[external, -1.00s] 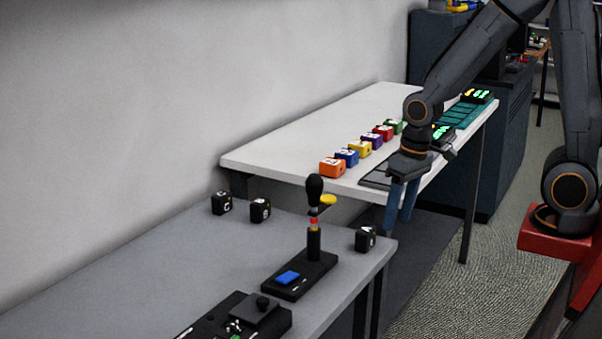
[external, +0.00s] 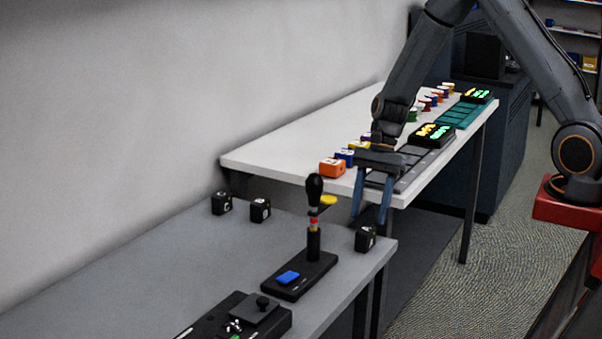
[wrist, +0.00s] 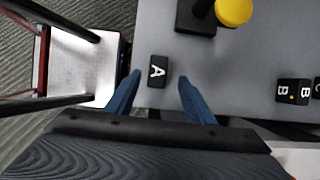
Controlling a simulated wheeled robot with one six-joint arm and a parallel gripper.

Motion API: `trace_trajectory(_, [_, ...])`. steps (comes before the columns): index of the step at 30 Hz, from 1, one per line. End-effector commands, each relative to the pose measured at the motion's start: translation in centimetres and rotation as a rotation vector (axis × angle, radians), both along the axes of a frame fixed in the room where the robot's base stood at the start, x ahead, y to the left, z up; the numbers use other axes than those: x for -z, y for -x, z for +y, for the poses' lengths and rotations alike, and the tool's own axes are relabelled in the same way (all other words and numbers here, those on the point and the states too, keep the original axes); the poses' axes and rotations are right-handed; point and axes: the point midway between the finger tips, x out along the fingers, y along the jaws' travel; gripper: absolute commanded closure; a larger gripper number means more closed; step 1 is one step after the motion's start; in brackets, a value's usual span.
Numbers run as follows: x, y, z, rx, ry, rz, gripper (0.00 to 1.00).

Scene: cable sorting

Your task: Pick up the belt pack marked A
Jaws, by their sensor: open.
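The belt pack marked A (external: 366,239) is a small black block near the right edge of the grey bench. In the wrist view the pack (wrist: 158,71) shows its white A and lies between my fingertips, ahead of the fingers. My gripper (external: 370,216) is open and empty, pointing down, with its blue fingers above the pack. In the wrist view both fingers of my gripper (wrist: 159,80) show, one on each side of the pack. I cannot tell the exact height left between fingertips and pack.
Two other black packs, C (external: 221,203) and B (external: 260,210), stand farther left on the grey bench (external: 190,255). A black lever press (external: 313,245) with a yellow disc stands left of pack A. A white table (external: 270,140) with coloured blocks lies behind.

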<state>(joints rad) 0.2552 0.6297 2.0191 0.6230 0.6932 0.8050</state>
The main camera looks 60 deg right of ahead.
Motion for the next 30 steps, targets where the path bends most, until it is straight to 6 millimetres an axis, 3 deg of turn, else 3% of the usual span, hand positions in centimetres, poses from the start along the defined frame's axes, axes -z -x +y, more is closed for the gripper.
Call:
trace_trajectory(12, [4.4,0.4,2.2,-0.004,0.001,0.001,0.52])
trace_trajectory(22, [5.0,0.4,2.4,-0.003,0.002,-0.001,0.52])
trace_trajectory(30, [5.0,0.4,2.4,-0.004,0.002,-0.002,0.95])
